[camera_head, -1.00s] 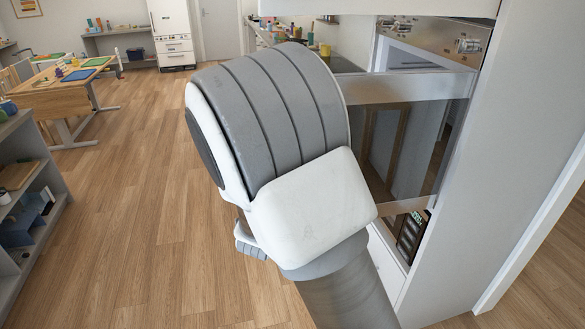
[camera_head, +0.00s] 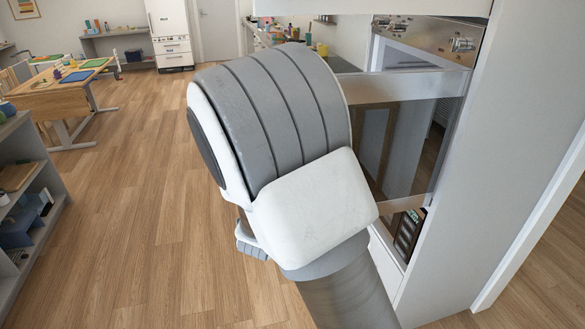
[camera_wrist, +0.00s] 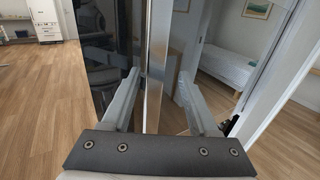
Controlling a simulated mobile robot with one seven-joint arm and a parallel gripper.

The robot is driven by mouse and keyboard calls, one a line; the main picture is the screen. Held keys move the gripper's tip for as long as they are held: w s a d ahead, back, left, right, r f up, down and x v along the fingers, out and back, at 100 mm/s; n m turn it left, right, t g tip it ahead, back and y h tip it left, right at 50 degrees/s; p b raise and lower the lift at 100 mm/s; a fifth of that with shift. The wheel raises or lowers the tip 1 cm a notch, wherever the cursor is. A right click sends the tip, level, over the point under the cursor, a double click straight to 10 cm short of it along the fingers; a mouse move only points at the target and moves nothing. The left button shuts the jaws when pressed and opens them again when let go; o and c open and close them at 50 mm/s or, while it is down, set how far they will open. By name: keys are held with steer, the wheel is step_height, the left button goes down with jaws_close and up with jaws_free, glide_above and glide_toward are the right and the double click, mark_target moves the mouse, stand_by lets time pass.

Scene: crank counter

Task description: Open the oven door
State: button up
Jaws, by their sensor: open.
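The oven door (camera_head: 420,87) is at the right in the head view, a dark glass panel with a pale metal frame. A gap shows between its top edge and the control panel (camera_head: 425,33), so it appears partly open. My arm hides its left part. My gripper (camera_wrist: 158,98) is open in the wrist view, with one finger on each side of an upright metal strip (camera_wrist: 156,55), which looks like the door's frame. I cannot tell whether the fingers touch it. Dark glass (camera_wrist: 105,62) lies left of the strip. My gripper is hidden in the head view.
A tall pale side panel (camera_head: 500,150) stands right of the oven. A grey shelf (camera_head: 40,215) stands at the far left and a wooden table (camera_head: 55,90) behind it. The wooden floor (camera_head: 150,220) between is clear. A bed (camera_wrist: 226,66) shows in the wrist view.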

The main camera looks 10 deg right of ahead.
steer(key=shift+a, duration=0.2)
steer(key=shift+s+a, duration=0.1)
steer(key=b+v, duration=0.1)
steer(key=v, duration=1.6)
steer(key=shift+s+b, duration=0.15)
steer(key=shift+b, duration=0.25)
steer(key=shift+d, duration=0.25)
